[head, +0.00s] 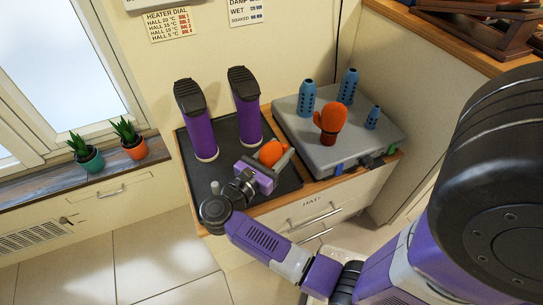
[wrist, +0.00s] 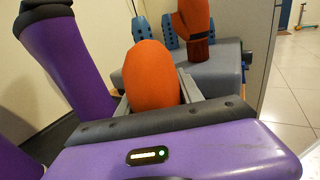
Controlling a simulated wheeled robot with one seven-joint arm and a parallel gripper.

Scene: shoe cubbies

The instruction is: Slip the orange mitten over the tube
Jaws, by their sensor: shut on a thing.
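My gripper (head: 276,160) is shut on an orange mitten (head: 270,153) and holds it over the right part of a black tray. In the wrist view the held mitten (wrist: 151,75) shows its rounded orange end up between the fingers; its lower part is hidden. A grey dryer box (head: 300,130) to the right carries blue tubes with holes: two tall ones at the back (head: 307,98) (head: 347,86) and a short one (head: 373,117) at the right. A second orange mitten (head: 331,117) with a dark red cuff stands upright on the box's front; anything inside it is hidden.
Two purple boots (head: 200,130) (head: 247,115) stand sole up on the black tray (head: 222,180), left of and behind my gripper. A wall rises behind. A wooden ledge (head: 400,25) is at upper right. Potted plants (head: 90,160) (head: 133,147) stand on the windowsill.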

